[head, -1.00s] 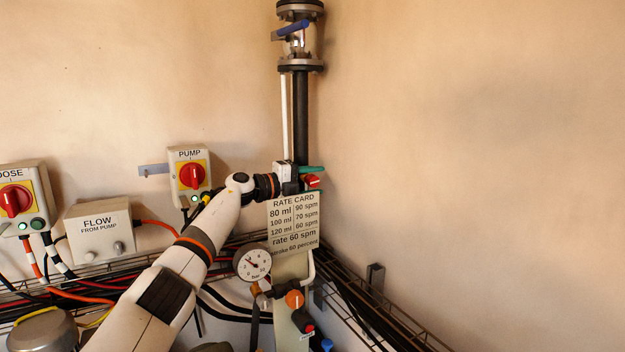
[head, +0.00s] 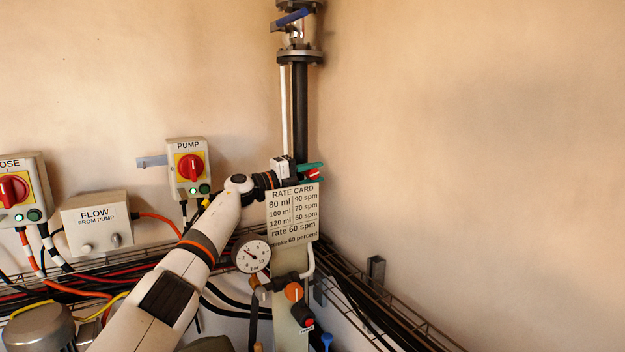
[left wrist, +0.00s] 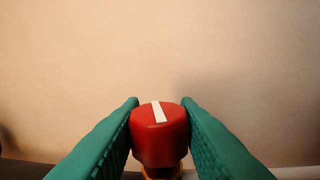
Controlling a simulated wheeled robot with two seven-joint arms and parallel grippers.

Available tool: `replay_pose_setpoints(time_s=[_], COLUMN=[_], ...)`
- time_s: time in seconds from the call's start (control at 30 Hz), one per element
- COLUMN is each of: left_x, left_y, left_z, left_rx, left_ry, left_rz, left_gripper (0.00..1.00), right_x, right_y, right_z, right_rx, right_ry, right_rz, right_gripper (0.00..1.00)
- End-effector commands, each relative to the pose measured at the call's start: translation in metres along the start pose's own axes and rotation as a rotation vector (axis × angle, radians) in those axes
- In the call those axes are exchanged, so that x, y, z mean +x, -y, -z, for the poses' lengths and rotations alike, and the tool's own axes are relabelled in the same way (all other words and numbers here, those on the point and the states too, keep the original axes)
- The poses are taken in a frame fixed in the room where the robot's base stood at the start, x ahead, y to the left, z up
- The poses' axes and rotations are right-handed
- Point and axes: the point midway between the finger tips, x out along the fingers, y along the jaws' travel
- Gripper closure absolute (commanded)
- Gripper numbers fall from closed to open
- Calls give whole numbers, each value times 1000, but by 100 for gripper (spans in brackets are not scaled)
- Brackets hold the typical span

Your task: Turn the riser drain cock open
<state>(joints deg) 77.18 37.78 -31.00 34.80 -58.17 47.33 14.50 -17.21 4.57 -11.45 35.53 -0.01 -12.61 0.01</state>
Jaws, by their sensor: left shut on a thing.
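The red round knob with a white line on its face, which I take to be the riser drain cock (head: 313,174), sits beside the black riser pipe (head: 300,105), just above the rate card. In the left wrist view the knob (left wrist: 159,136) is between two green fingers, and its white line is nearly upright, leaning slightly left. The knob's stem is mostly hidden. My right gripper is not in view.
The rate card (head: 293,212) hangs below the gripper, with a pressure gauge (head: 251,254) and an orange knob (head: 294,292) lower down. A pump switch box (head: 188,168) and flow box (head: 97,223) are on the left wall. The right wall above the cable tray (head: 400,320) is clear.

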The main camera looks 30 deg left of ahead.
Motion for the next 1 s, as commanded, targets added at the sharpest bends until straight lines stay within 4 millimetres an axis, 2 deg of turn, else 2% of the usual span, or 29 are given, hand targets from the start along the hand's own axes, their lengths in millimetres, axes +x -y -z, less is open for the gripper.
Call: replay_pose_setpoints(time_s=[0.13,0.17,0.27,0.67,0.87,1.0], left_x=[0,0,0,-6,-28,-50], left_y=[2,2,2,2,4,5], left_z=[0,0,0,1,0,0], left_rx=[0,0,0,2,5,3], left_ry=[0,0,0,-1,0,-1], left_rz=[5,6,6,5,7,7], left_gripper=[94,68,52,51,51,51], right_x=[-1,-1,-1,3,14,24], right_y=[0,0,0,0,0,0], right_z=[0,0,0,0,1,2], right_rx=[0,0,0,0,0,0], right_ry=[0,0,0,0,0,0], right_rz=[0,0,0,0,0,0], right_gripper=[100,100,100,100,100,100])
